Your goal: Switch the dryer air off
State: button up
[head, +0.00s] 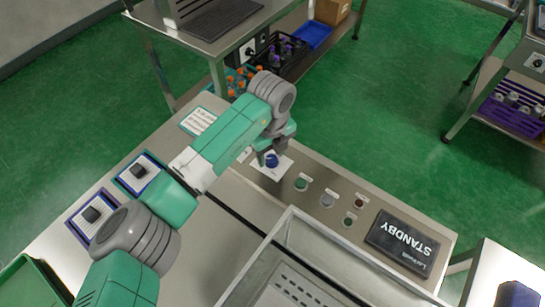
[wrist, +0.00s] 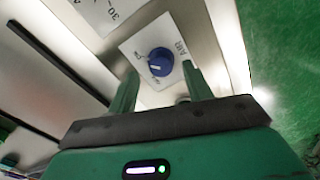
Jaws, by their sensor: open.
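The dryer air switch is a blue round knob (head: 272,160) on a white label plate (head: 260,170) on the steel console. In the wrist view the knob (wrist: 160,62) stands on its plate (wrist: 133,48) marked "AIR", with small position words at its left that are too blurred to read surely. A pale mark on the knob points toward the picture's left; which word it meets I cannot tell. My gripper (head: 277,146) is over the knob in the head view. In the wrist view my gripper (wrist: 160,75) is open, one finger each side, the knob appearing between and beyond the fingertips.
Several small buttons, including a green one (head: 301,184) and a grey one (head: 327,200), line the console right of the knob. A display (head: 402,243) reads "STANDBY". A raised steel-walled tray (head: 300,240) stands in front.

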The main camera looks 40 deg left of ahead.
jog(key=shift+f, duration=0.85)
jog(key=shift+w, duration=0.1)
jog(key=c, duration=1)
jog(key=shift+o, duration=0.2)
